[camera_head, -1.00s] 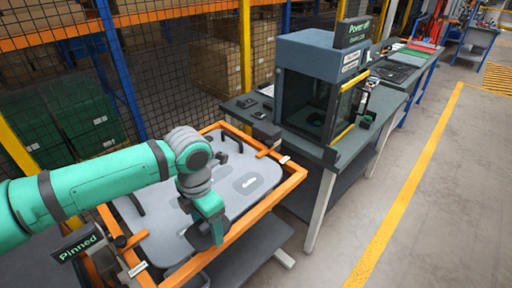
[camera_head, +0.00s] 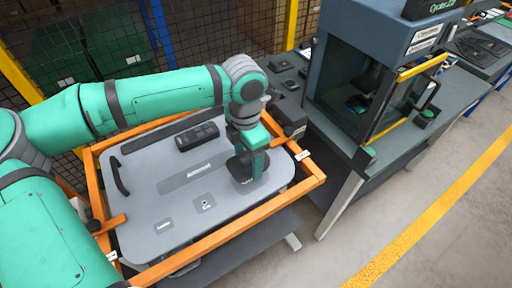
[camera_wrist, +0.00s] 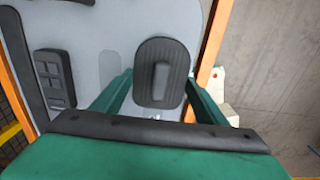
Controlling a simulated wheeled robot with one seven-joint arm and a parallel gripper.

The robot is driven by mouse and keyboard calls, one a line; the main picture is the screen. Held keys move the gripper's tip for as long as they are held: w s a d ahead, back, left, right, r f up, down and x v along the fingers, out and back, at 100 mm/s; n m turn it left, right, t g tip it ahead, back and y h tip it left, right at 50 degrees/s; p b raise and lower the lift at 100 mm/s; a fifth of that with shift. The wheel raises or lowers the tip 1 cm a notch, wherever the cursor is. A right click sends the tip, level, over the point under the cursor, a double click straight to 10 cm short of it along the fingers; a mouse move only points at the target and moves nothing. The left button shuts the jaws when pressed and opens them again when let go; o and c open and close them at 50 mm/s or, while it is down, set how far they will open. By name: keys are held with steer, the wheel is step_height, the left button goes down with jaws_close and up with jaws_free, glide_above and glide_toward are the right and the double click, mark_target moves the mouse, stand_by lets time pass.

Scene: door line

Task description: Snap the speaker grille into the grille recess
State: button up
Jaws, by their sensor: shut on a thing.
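The speaker grille (camera_head: 240,168) is a dark, rounded oval plate. In the wrist view the grille (camera_wrist: 148,50) shows fine ribs and a raised bar down its middle. My gripper (camera_head: 250,163) is shut on the grille, with its two green fingers on either side in the wrist view (camera_wrist: 159,78). The grille is over the right end of the grey door panel (camera_head: 150,205). I cannot tell whether it touches the panel. The grille recess is not visible; the grille and gripper cover that part of the panel.
A black switch block (camera_head: 197,136) and an "Armrest" strip (camera_head: 195,176) are on the panel, with a black handle (camera_head: 119,177) at left. An orange frame (camera_head: 215,236) surrounds it. A workbench with a blue-grey cabinet (camera_head: 345,75) stands at right.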

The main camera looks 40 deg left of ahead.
steer(key=shift+w+f, duration=0.1)
steer(key=shift+f, duration=2.75)
steer(key=shift+w+d+f, duration=0.1)
steer(key=shift+f, duration=0.45)
stand_by(0.3)
stand_by(0.4)
steer(key=o, duration=1.2)
steer(key=shift+o, duration=0.2)
